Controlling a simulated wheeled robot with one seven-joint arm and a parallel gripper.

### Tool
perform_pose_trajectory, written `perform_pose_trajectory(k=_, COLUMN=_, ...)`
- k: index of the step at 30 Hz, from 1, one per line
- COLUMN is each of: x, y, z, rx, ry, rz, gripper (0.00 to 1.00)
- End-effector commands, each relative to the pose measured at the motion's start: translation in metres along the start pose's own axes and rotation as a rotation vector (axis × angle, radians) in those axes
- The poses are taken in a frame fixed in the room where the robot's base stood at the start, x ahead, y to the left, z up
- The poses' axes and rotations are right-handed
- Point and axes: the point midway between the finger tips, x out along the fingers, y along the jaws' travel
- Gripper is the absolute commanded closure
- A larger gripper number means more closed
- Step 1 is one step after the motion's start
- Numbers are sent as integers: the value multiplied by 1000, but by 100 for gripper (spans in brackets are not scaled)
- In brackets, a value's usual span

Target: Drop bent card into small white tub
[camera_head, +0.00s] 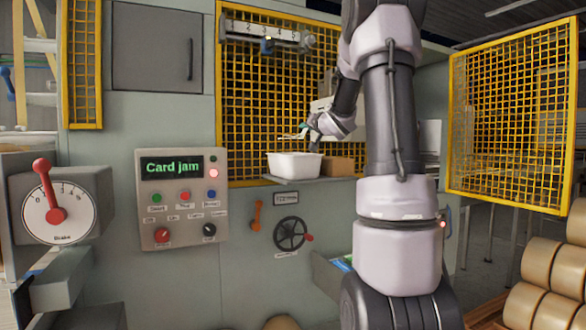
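The small white tub (294,166) stands on a small ledge below the yellow mesh guard, its open top facing up. My gripper (308,130) is just above the tub's right rear side, reaching in from the right. A thin, pale, bent piece, which looks like the bent card (290,137), sticks out to the left from my fingertips over the tub. It hangs in the air, apart from the tub's rim. The fingers look closed on it, though they are small in this view. The inside of the tub is hidden.
A brown box (338,166) stands right of the tub. A panel (183,198) reading "Card jam" is at left, with a handwheel (290,234) below the ledge. A yellow mesh door (512,115) stands open at right. Tan rolls (527,305) are stacked at lower right.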

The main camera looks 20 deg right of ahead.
Motion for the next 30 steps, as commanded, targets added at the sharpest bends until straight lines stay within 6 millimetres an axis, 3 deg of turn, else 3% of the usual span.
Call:
perform_pose_trajectory(k=12, x=0, y=5, z=7, rx=0, ry=1, rz=1, gripper=100)
perform_pose_trajectory(k=13, x=0, y=5, z=7, rx=0, ry=1, rz=1, gripper=93)
perform_pose_trajectory(k=15, x=0, y=5, z=7, rx=0, ry=1, rz=1, gripper=66)
perform_pose_trajectory(k=16, x=0, y=5, z=7, rx=0, ry=1, rz=1, gripper=62)
perform_pose_trajectory(k=26, x=-2, y=5, z=7, rx=0, ry=2, rz=1, gripper=62)
perform_pose_trajectory(k=30, x=-17, y=5, z=6, rx=0, ry=3, rz=3, gripper=62)
